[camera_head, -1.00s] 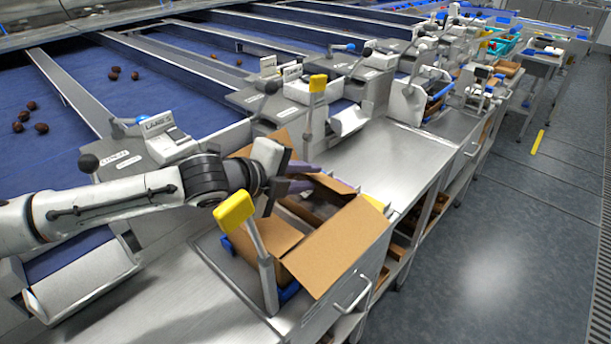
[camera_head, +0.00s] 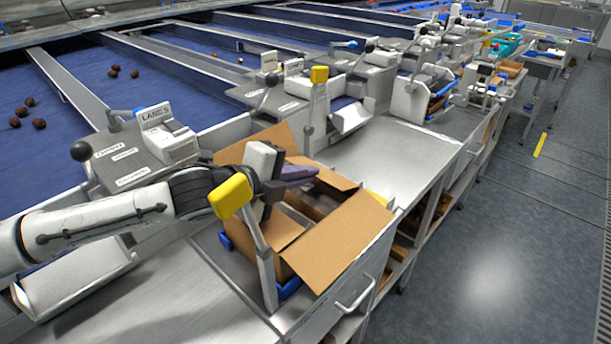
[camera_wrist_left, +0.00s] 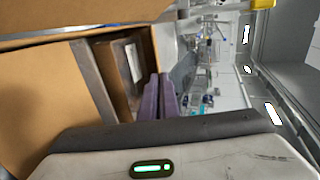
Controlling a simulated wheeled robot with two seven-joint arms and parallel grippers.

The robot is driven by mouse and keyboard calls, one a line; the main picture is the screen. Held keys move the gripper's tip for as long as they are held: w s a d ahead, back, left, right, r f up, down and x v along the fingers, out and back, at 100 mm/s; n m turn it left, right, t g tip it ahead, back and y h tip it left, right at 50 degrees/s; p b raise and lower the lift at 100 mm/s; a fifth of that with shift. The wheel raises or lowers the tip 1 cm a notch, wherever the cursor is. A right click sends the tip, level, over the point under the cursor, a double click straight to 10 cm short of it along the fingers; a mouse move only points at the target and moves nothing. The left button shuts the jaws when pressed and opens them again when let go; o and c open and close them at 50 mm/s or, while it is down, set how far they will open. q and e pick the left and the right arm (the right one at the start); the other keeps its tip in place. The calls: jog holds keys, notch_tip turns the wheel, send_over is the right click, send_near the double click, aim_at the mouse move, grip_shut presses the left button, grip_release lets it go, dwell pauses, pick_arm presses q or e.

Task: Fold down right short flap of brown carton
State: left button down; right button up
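The open brown carton (camera_head: 290,268) stands in a holder at the bench's front edge. Its near long flap (camera_head: 345,240) slopes outward, and the opposite long flap (camera_head: 262,139) stands up behind my gripper. One short flap (camera_head: 274,228) is at the carton's near-left end. The other short flap (camera_head: 336,179) is at the far-right end, beside my fingertips. My left gripper (camera_head: 300,171) hangs over the carton, its purple fingers pointing to the far-right end. In the left wrist view the fingers (camera_wrist_left: 159,97) lie together with nothing visible between them. Whether they touch the flap is unclear. My right gripper is out of view.
A yellow-topped post (camera_head: 231,197) stands at the carton's near-left corner, close to my left wrist. Another yellow-topped post (camera_head: 319,100) stands behind. The metal bench (camera_head: 385,150) beyond the carton is clear. Blue sorting lanes (camera_head: 160,80) with dates lie at the left.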

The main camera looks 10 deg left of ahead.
pick_arm(q)
jog(key=c, duration=2)
grip_release()
jog(key=shift+s+a, duration=0.1)
jog(key=v, duration=1)
jog(key=shift+c, duration=0.5)
